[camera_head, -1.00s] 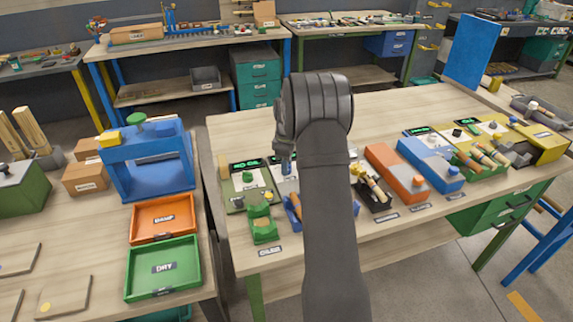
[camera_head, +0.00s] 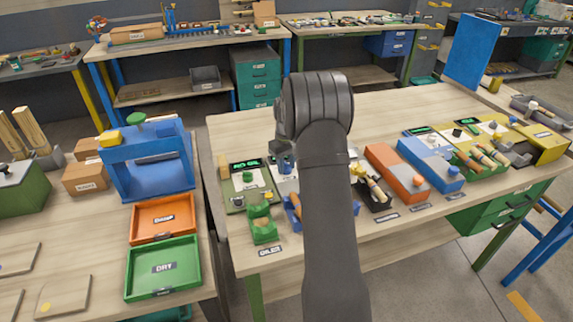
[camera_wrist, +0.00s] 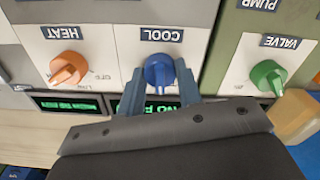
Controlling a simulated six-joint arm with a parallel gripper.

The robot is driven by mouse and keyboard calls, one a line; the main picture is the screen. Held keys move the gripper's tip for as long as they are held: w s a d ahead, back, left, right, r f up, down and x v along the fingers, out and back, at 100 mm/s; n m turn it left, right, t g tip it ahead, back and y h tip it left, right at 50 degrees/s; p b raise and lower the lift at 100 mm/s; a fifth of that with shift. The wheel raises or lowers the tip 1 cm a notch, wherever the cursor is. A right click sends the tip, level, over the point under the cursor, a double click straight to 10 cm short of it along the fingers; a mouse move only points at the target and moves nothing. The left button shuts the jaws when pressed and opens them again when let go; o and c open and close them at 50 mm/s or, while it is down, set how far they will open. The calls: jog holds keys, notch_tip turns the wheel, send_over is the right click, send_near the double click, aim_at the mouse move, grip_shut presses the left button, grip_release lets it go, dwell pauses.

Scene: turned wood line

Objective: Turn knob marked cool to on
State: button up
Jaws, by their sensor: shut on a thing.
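The blue knob (camera_wrist: 158,72) marked COOL shows in the wrist view on a white plate, its label upside down in the picture. Its narrow grip ridge points toward the bottom of the picture. My gripper (camera_wrist: 160,82) is shut on this knob, one finger on each side. In the head view my gripper (camera_head: 285,157) is over the white panel, and my arm covers much of that panel; I cannot make out the blue knob there. The green-lit display (camera_wrist: 153,104) below the knob is partly hidden by my gripper.
In the wrist view an orange HEAT knob (camera_wrist: 68,68) is to the left and a green VALVE knob (camera_wrist: 268,76) to the right. An orange box (camera_head: 396,172) and a blue box (camera_head: 430,164) stand right of my arm.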

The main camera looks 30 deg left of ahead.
jog(key=m, duration=0.5)
jog(key=shift+r+m, duration=0.1)
jog(key=shift+m, duration=2.4)
jog(key=o, duration=1)
jog(key=shift+r, duration=0.1)
notch_tip(320, 180, up, 17)
jog(key=shift+r, duration=0.1)
